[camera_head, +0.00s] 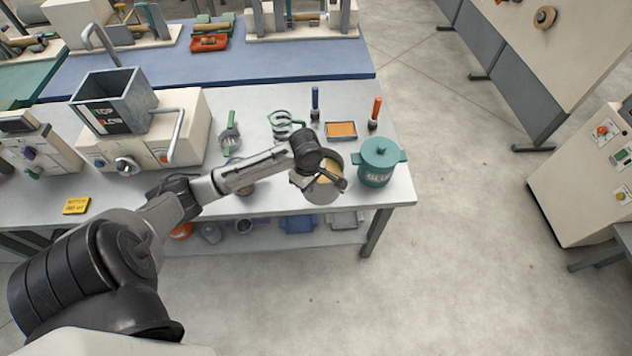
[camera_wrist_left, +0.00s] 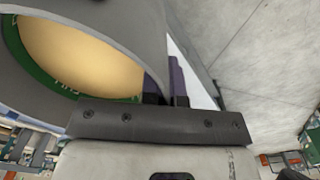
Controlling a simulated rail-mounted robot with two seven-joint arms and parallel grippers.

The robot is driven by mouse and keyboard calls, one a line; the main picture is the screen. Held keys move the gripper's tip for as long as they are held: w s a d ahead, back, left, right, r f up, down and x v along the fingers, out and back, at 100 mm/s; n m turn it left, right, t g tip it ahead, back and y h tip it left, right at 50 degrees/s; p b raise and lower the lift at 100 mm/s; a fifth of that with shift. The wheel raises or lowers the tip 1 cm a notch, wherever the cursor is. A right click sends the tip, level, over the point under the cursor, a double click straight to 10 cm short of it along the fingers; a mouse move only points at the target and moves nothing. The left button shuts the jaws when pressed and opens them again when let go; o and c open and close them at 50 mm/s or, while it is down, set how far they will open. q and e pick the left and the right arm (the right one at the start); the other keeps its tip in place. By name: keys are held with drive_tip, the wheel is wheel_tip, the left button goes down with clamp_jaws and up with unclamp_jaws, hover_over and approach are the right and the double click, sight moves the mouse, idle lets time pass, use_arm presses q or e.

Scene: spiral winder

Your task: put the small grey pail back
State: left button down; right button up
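The small grey pail (camera_head: 327,194) is at the front edge of the white table, below my left wrist. It has a pale yellow inside and a green band with lettering, seen large and close in the left wrist view (camera_wrist_left: 155,30). My left gripper (camera_head: 338,181) is at the pail's right side. Its dark fingers (camera_wrist_left: 168,88) are close together against the pail's wall and look shut on it. The pail partly hides one finger. I cannot tell whether the pail touches the table. My right gripper is not in view.
A teal lidded glue pot (camera_head: 378,163) stands just right of the pail. Behind are an orange tray (camera_head: 341,130), a blue tool (camera_head: 315,104), an orange-handled tool (camera_head: 375,113) and a green coil-shaped tool (camera_head: 284,124). A grey hopper machine (camera_head: 180,130) stands left.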

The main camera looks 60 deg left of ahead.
use_arm(q)
drive_tip(key=a+f, duration=0.3)
drive_tip(key=a+f+b, duration=0.1)
drive_tip(key=a+f, duration=0.3)
drive_tip(key=w+a+f+b, duration=0.1)
drive_tip(key=a+f, duration=0.2)
drive_tip(key=a, duration=0.1)
drive_tip(key=shift+w+a+f, duration=0.1)
drive_tip(key=shift+a+f, duration=0.05)
drive_tip(key=shift+f, duration=0.1)
drive_tip(key=shift+f, duration=0.1)
idle(0.4)
drive_tip(key=c, duration=1.7)
unclamp_jaws()
drive_tip(key=shift+f, duration=0.15)
drive_tip(key=o, duration=0.3)
drive_tip(key=shift+o, duration=0.2)
